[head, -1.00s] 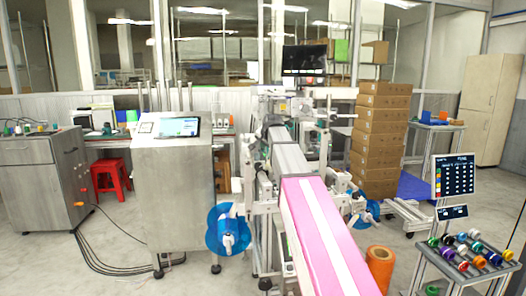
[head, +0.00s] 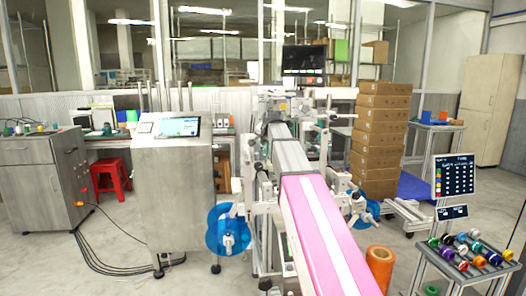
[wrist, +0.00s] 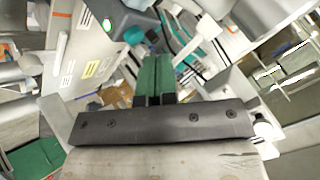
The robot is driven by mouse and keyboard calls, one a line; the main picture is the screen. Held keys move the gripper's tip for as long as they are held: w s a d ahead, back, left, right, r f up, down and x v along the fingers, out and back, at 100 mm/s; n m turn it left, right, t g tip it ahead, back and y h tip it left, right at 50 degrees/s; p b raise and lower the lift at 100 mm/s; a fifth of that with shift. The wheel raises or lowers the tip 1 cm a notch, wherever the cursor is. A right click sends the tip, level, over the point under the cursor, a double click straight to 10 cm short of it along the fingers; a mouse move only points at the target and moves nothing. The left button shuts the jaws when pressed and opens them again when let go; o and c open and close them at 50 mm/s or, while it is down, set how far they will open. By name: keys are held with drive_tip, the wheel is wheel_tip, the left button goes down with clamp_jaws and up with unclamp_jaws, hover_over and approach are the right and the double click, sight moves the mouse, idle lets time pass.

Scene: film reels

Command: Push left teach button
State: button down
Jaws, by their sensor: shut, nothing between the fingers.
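In the wrist view, my gripper (wrist: 158,62) is shut, with its two green fingers side by side and nothing between them. My gripper does not show in the head view, and no teach button can be made out there.
A blue reel (head: 214,232) sits at the machine's left side. A metal cabinet with a screen (head: 179,127) stands to the left. A tall stack of boxes (head: 379,140), an orange roll (head: 380,262) and a rack of coloured spools (head: 478,262) stand to the right.

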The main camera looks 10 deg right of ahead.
drive_tip(key=shift+r, duration=2.55)
